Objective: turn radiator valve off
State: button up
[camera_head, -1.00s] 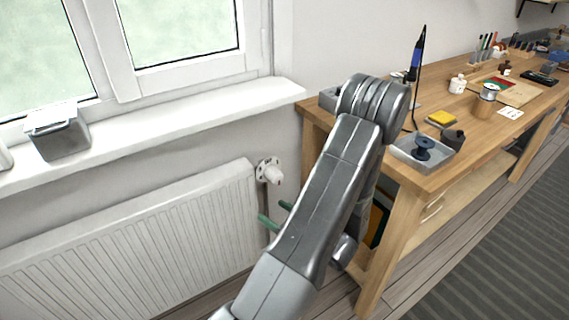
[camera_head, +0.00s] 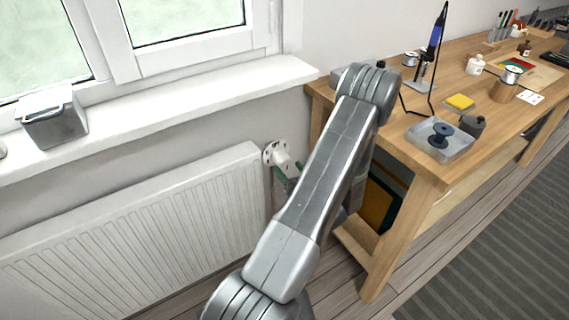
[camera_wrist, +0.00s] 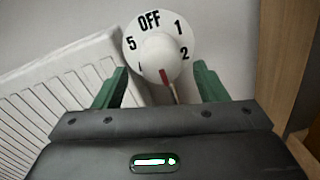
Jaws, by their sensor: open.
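The white radiator valve (camera_head: 279,156) sits at the upper right corner of the radiator (camera_head: 150,215), by the wall. In the wrist view its round dial plate (camera_wrist: 150,20) shows OFF at the top, 1 and 2 to the right and 5 to the left. The white knob (camera_wrist: 159,54) stands out in front of the dial, and its red mark (camera_wrist: 165,77) points down, away from OFF. My gripper (camera_wrist: 160,67) is open, with its green fingers on either side of the knob and a gap showing on both sides. In the head view my arm partly hides my gripper (camera_head: 286,176).
A wooden workbench (camera_head: 400,145) stands close on the right of my arm, with a grey tray (camera_head: 458,150) near its edge. The white window sill (camera_head: 180,108) juts out above the radiator. A grey box (camera_head: 54,122) stands on the sill.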

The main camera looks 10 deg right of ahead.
aim_at(287, 166)
jog(key=shift+x, duration=1.9)
jog(key=c, duration=1)
jog(key=shift+f+b, duration=0.15)
jog(key=shift+b, duration=0.25)
